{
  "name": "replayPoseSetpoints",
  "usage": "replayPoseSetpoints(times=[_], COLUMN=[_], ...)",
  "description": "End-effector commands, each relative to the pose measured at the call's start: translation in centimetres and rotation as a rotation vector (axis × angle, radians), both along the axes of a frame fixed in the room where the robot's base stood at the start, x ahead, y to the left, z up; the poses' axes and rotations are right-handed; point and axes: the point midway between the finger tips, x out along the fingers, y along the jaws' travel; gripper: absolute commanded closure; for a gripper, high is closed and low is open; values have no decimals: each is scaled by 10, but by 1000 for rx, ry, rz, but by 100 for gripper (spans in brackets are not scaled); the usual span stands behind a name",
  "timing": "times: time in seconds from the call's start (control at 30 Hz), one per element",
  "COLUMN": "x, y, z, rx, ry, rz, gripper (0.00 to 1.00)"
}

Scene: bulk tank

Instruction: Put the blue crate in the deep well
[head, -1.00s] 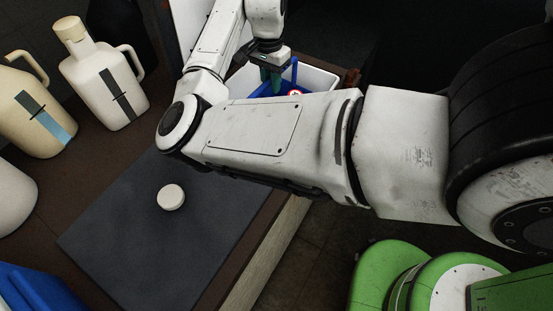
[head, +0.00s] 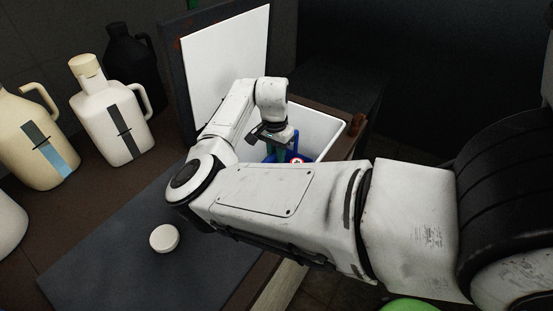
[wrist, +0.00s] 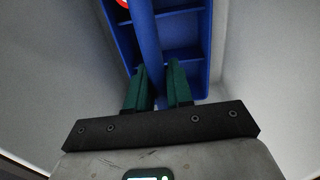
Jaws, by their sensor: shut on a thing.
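The blue crate (wrist: 183,28) has inner compartments and a central handle bar in the wrist view. My gripper (wrist: 158,84) is shut on that bar with its green fingers either side of it. In the head view a little of the crate (head: 295,143) shows beside a red-and-white label, mostly hidden by my arm. The crate is inside the white-walled well (head: 322,130), whose pale walls (wrist: 268,70) flank it in the wrist view. Whether the crate touches the well's floor cannot be told.
A white round cap (head: 164,237) lies on the dark mat (head: 110,260). Jugs, including a white one (head: 110,115) and a cream one (head: 38,140), stand at left. A white upright panel (head: 225,65) stands behind the well.

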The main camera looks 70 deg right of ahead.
Motion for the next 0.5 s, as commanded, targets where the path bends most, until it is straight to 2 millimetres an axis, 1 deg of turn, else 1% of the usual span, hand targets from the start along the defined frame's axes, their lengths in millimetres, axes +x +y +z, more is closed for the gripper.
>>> replayPoseSetpoints(times=[0.03, 0.1, 0.43, 0.47, 0.5], x=[0, 0, 0, 0, 0], y=[0, 0, 0, 0, 0], z=[-8, -13, -15, -16, -16], rx=[1, -1, -1, 0, 1], ry=[1, 0, 0, 0, 0], rz=[-1, -1, -1, -1, -1], gripper=[100, 100, 100, 78, 74])
